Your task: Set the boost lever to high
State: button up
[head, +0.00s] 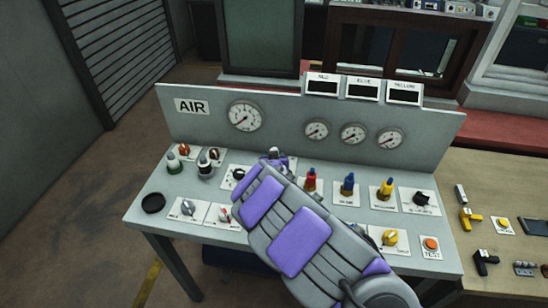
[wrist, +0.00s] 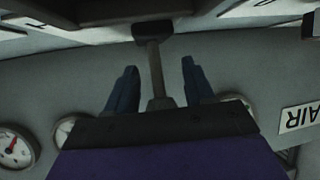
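A dark grey lever (wrist: 154,65) shows in the wrist view. Its shaft runs from a dark base at the top edge down between my fingers. My gripper (wrist: 158,75) is open, with one dark blue finger on each side of the lever and a visible gap to the shaft on both sides. The lever's end is partly hidden by my gripper's body. In the head view my gripper (head: 274,157) is over the middle of the console, and my purple and grey arm covers part of the panel. No boost label is readable.
The grey console (head: 145,212) carries several knobs, switches and red, blue and yellow handles. Its upright back panel (head: 285,122) has gauges and an AIR sign (head: 191,106). A wooden table (head: 500,180) with small parts stands at right. Open floor lies at left.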

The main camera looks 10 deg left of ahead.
jog(key=shift+o, duration=0.5)
jog(key=shift+r, duration=0.15)
jog(key=shift+s+d+r, duration=0.1)
jog(key=shift+s+r, duration=0.25)
jog(key=shift+s, duration=0.15)
jog(key=p+v, duration=0.3)
jog(key=v, duration=1.3)
jog(key=shift+p, duration=0.3)
jog(key=shift+s+f, duration=0.15)
